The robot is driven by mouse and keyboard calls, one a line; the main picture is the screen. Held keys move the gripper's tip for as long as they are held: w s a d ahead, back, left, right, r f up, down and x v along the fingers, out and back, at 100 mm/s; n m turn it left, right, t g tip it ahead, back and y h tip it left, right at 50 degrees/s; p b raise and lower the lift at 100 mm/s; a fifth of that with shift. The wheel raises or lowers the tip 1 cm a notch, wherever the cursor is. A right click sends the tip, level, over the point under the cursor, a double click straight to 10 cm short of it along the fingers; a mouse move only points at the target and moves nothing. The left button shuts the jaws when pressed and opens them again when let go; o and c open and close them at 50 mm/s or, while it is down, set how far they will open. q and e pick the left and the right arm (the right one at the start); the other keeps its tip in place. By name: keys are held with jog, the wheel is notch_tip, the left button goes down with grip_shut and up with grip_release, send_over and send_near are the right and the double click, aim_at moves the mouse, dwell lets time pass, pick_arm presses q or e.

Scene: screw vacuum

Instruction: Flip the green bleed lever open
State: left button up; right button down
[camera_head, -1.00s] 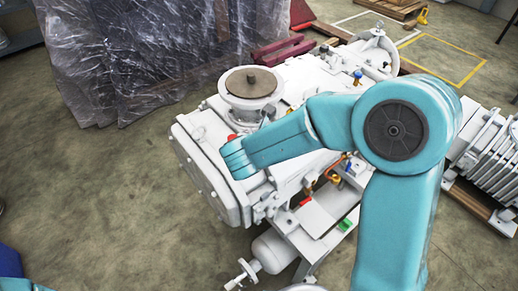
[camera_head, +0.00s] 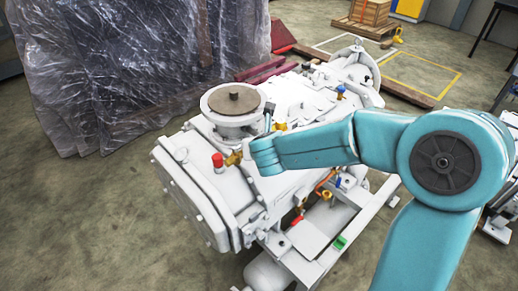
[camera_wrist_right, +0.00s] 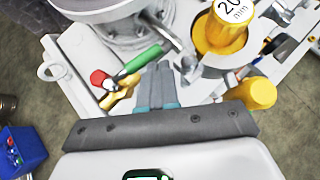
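The green bleed lever (camera_wrist_right: 140,61) shows in the right wrist view, slanting up to the right from a brass valve (camera_wrist_right: 121,91) with a red cap (camera_wrist_right: 98,77). The red cap (camera_head: 217,160) and brass valve (camera_head: 234,158) also show in the head view, but I cannot make out the lever there. My right gripper (camera_wrist_right: 157,68) has its fingers together, with no object visible between them. Its tips are close to the lever, just right of and below it in the picture; I cannot tell whether they touch. My left gripper is out of view.
The white pump (camera_head: 190,190) carries a round flange (camera_head: 233,112) beside the valve. A large yellow fitting (camera_wrist_right: 222,32) and a yellow knob (camera_wrist_right: 258,93) stand right of my fingers. Plastic-wrapped goods (camera_head: 120,70) stand behind; floor at left is clear.

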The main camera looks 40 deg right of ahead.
jog(key=shift+w+d, duration=0.2)
jog(key=shift+w, duration=0.05)
dwell(0.4)
jog(key=p+v, duration=0.3)
jog(key=v, duration=1.3)
jog(key=shift+s, duration=0.1)
